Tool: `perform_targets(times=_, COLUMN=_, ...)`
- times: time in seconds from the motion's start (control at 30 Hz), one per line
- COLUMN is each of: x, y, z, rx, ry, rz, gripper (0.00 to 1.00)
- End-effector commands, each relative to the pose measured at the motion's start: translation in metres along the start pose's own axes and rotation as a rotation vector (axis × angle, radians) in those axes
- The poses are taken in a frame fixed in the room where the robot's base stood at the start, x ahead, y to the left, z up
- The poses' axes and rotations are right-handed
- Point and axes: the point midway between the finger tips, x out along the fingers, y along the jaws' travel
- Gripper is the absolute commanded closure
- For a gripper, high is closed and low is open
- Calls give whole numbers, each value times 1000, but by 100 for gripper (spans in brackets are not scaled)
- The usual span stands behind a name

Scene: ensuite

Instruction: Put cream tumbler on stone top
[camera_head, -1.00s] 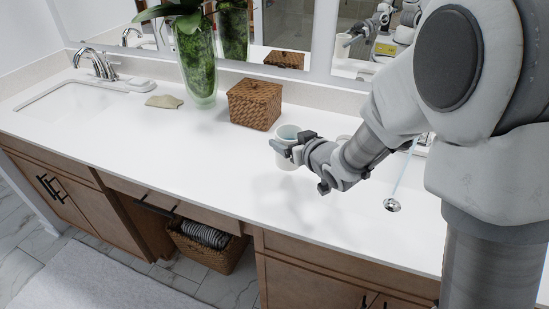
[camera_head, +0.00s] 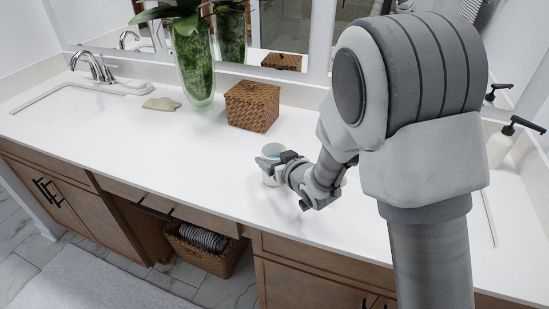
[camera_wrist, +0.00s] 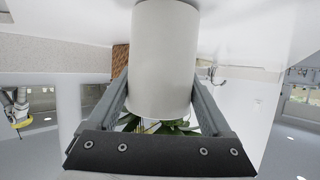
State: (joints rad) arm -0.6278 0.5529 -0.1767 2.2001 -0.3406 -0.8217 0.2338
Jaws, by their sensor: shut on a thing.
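The cream tumbler (camera_head: 268,171) is a pale, plain cup with its mouth up, over the middle of the white stone top (camera_head: 120,150). My gripper (camera_head: 276,164) is shut on its side, with the cup between the two fingers. In the wrist view the tumbler (camera_wrist: 165,60) fills the space between the fingers of my gripper (camera_wrist: 160,100). I cannot tell whether its base touches the top or is slightly above it. The fingers hide part of its right side in the head view.
A woven box (camera_head: 252,106) stands behind the tumbler, with a tall green glass vase (camera_head: 194,65) to its left. A folded tan cloth (camera_head: 161,104) lies near the left sink (camera_head: 75,103). A soap dispenser (camera_head: 501,148) stands far right. The top left of the tumbler is clear.

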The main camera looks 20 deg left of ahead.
Motion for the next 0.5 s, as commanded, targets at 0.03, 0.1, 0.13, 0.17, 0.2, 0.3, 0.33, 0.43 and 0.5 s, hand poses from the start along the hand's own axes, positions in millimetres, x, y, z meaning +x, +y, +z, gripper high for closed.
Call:
perform_targets(times=0.03, x=1, y=0, z=1, rx=0, ry=3, rz=0, gripper=85)
perform_targets(times=0.1, x=2, y=0, z=3, rx=0, ry=3, rz=0, gripper=85)
perform_targets(times=0.13, x=2, y=0, z=4, rx=0, ry=0, rz=0, gripper=15)
perform_targets(times=0.17, x=1, y=0, z=3, rx=0, ry=0, rz=0, gripper=9)
perform_targets(times=0.2, x=1, y=0, z=3, rx=0, ry=0, rz=0, gripper=2)
perform_targets(times=0.3, x=1, y=0, z=3, rx=0, ry=-1, rz=0, gripper=0)
perform_targets(times=0.33, x=1, y=0, z=3, rx=0, ry=-1, rz=0, gripper=0)
perform_targets(times=0.43, x=1, y=0, z=3, rx=0, ry=-1, rz=0, gripper=0)
perform_targets(times=0.5, x=0, y=0, z=1, rx=0, ry=-1, rz=0, gripper=0)
